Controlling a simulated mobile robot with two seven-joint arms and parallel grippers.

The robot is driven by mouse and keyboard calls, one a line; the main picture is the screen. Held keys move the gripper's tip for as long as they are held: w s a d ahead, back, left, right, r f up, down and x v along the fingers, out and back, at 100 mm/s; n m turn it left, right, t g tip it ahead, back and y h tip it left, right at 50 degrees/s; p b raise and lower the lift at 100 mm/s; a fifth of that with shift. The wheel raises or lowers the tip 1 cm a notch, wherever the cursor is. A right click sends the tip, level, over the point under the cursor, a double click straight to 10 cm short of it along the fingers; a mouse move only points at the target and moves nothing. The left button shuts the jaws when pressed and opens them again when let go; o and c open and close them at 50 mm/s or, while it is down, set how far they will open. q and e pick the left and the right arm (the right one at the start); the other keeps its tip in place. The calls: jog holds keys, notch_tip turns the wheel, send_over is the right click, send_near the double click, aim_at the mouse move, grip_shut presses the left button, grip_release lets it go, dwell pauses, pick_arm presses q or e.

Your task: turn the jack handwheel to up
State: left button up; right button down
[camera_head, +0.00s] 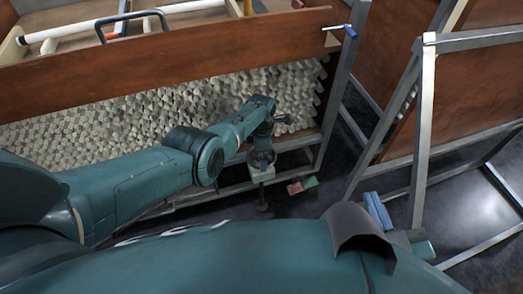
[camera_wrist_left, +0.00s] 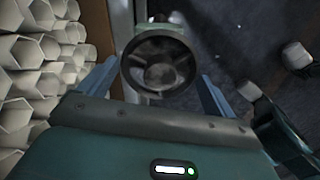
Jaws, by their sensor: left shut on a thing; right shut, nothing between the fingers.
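The jack (camera_head: 262,174) has a pale green body and stands low by the rack's bottom rail in the head view. Its dark round handwheel (camera_head: 262,157) sits on top. In the left wrist view the handwheel (camera_wrist_left: 158,62) shows as a ring with spokes, between the fingers of my left gripper (camera_wrist_left: 158,88). That gripper is shut on the handwheel; in the head view its wrist partly hides the contact. My right gripper (camera_head: 378,211) shows blue fingers at the lower right of the head view, shut and empty, away from the jack.
A rack with a brown board (camera_head: 180,70) and stacked pale hexagonal tubes (camera_head: 180,110) stands behind the jack. A grey metal frame (camera_head: 424,130) stands at the right.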

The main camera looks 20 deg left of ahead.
pick_arm(q)
jog(key=n, duration=0.5)
jog(key=shift+a+n, duration=0.1)
jog(key=shift+n, duration=0.2)
jog(key=n, duration=0.5)
jog(key=shift+b, duration=0.3)
jog(key=o, duration=0.7)
jog(key=shift+r, duration=0.15)
